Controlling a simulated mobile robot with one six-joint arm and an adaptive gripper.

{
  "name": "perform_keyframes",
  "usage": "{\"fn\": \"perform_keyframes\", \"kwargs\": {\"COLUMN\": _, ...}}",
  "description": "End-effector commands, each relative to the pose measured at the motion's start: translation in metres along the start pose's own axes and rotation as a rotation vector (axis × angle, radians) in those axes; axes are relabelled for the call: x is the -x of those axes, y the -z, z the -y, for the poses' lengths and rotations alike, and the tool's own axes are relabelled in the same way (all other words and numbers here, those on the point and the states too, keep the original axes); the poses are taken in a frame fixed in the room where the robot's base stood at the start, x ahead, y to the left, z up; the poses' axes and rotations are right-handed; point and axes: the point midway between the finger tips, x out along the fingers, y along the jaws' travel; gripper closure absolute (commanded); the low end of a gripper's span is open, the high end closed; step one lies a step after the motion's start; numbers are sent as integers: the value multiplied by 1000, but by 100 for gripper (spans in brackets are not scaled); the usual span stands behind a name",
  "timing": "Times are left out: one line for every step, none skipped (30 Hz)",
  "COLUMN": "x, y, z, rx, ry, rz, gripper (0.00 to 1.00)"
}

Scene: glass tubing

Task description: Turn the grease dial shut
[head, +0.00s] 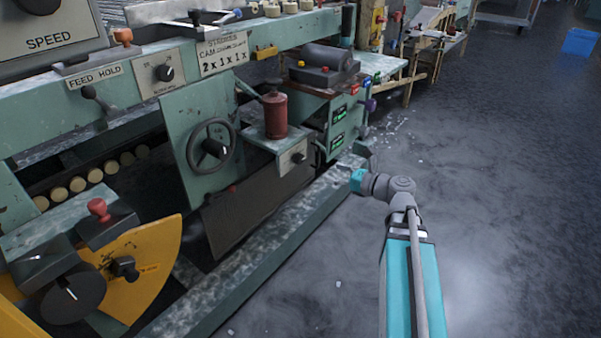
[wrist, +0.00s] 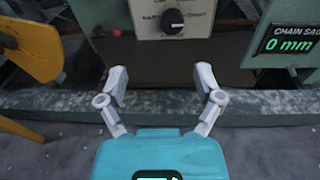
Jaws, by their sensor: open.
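The likely grease dial (head: 298,157) is a small black knob on a pale plate, on the front of the shelf under a red pot (head: 273,113). The wrist view shows a black knob (wrist: 172,21) with a white mark near its top, on a pale panel at the top centre. Its printed labels are too blurred to read surely. My gripper (wrist: 161,82) is open and empty, its fingers spread below the panel and apart from the knob. In the head view my arm's teal end is right of the machine, with the fingers not clearly visible.
A handwheel (head: 211,146) is left of the shelf. A yellow guard (head: 150,262) stands lower left. A chain sag display (wrist: 290,46) reads 0 mm right of the panel. A low base rail (head: 262,252) runs along the machine. The floor to the right is mostly clear.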

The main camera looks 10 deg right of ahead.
Motion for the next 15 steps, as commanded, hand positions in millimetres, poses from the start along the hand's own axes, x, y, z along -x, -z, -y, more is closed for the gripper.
{"fn": "perform_keyframes", "kwargs": {"x": 2, "y": 12, "z": 4, "rx": -28, "ry": 10, "rz": 19, "gripper": 15}}
{"fn": "perform_keyframes", "kwargs": {"x": 3, "y": 13, "z": 6, "rx": -44, "ry": 15, "rz": 29, "gripper": 15}}
{"fn": "perform_keyframes", "kwargs": {"x": 4, "y": 14, "z": 8, "rx": -63, "ry": 20, "rz": 42, "gripper": 15}}
{"fn": "perform_keyframes", "kwargs": {"x": 5, "y": 15, "z": 9, "rx": -74, "ry": 23, "rz": 49, "gripper": 15}}
{"fn": "perform_keyframes", "kwargs": {"x": 6, "y": 15, "z": 10, "rx": -86, "ry": 26, "rz": 56, "gripper": 15}}
{"fn": "perform_keyframes", "kwargs": {"x": 7, "y": 16, "z": 12, "rx": -97, "ry": 29, "rz": 64, "gripper": 15}}
{"fn": "perform_keyframes", "kwargs": {"x": 7, "y": 16, "z": 12, "rx": -104, "ry": 30, "rz": 69, "gripper": 15}}
{"fn": "perform_keyframes", "kwargs": {"x": 8, "y": 16, "z": 13, "rx": -109, "ry": 32, "rz": 72, "gripper": 15}}
{"fn": "perform_keyframes", "kwargs": {"x": 8, "y": 15, "z": 14, "rx": -114, "ry": 33, "rz": 75, "gripper": 15}}
{"fn": "perform_keyframes", "kwargs": {"x": 8, "y": 15, "z": 14, "rx": -117, "ry": 34, "rz": 77, "gripper": 15}}
{"fn": "perform_keyframes", "kwargs": {"x": 9, "y": 15, "z": 14, "rx": -119, "ry": 34, "rz": 78, "gripper": 15}}
{"fn": "perform_keyframes", "kwargs": {"x": 9, "y": 14, "z": 14, "rx": -120, "ry": 34, "rz": 78, "gripper": 15}}
{"fn": "perform_keyframes", "kwargs": {"x": 9, "y": 14, "z": 14, "rx": -120, "ry": 34, "rz": 79, "gripper": 15}}
{"fn": "perform_keyframes", "kwargs": {"x": 9, "y": 14, "z": 14, "rx": -120, "ry": 34, "rz": 78, "gripper": 15}}
{"fn": "perform_keyframes", "kwargs": {"x": 9, "y": 14, "z": 14, "rx": -119, "ry": 34, "rz": 78, "gripper": 15}}
